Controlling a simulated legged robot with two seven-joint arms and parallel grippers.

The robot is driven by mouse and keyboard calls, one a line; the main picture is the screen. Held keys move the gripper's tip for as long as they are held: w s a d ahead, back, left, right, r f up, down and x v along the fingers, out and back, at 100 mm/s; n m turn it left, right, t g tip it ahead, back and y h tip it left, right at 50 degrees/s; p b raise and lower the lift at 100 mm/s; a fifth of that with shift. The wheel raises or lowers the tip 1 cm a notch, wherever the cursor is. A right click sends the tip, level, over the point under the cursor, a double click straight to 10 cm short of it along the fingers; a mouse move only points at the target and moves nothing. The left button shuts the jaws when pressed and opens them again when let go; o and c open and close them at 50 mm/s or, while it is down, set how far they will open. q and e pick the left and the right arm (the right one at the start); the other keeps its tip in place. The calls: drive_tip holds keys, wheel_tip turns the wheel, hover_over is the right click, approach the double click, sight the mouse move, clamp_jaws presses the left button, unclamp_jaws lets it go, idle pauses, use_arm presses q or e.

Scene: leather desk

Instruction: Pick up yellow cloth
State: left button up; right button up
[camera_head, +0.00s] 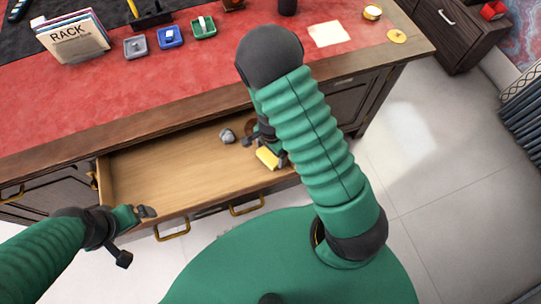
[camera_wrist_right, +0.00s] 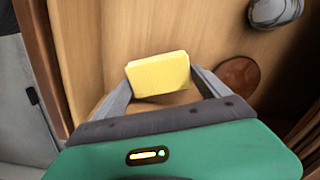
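The yellow cloth (camera_head: 267,158) is a small, block-like yellow piece at the right end of the open drawer (camera_head: 150,180). In the right wrist view the cloth (camera_wrist_right: 158,74) spans the gap between my right gripper's fingertips (camera_wrist_right: 160,78), with a finger against each side. The gripper looks shut on it. In the head view my right gripper (camera_head: 265,148) reaches down into the drawer, partly hidden by my arm. Whether the cloth is clear of the drawer floor is hard to tell. My left gripper (camera_head: 136,236) is open and empty, in front of the drawer's left end.
A grey stone-like object (camera_head: 227,135) and a round brown disc (camera_wrist_right: 238,76) lie in the drawer near the cloth. The drawer's walls are close around my right gripper. The red desk top (camera_head: 90,105) holds a rack (camera_head: 72,38) and small trays (camera_head: 171,37).

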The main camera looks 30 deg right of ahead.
sight(270, 155)
drive_tip(key=shift+a, duration=0.3)
drive_tip(key=c, duration=0.9)
drive_tip(key=shift+d, duration=0.2)
drive_tip(key=shift+r, duration=0.35)
use_arm(q)
drive_tip(key=r+p, duration=0.3)
drive_tip(key=shift+a+r, duration=0.2)
use_arm(e)
wheel_tip(270, 155, up, 9)
drive_tip(key=shift+r, duration=0.2)
drive_tip(key=o, duration=0.9)
drive_tip(key=shift+c, duration=0.2)
drive_tip(key=c, duration=0.7)
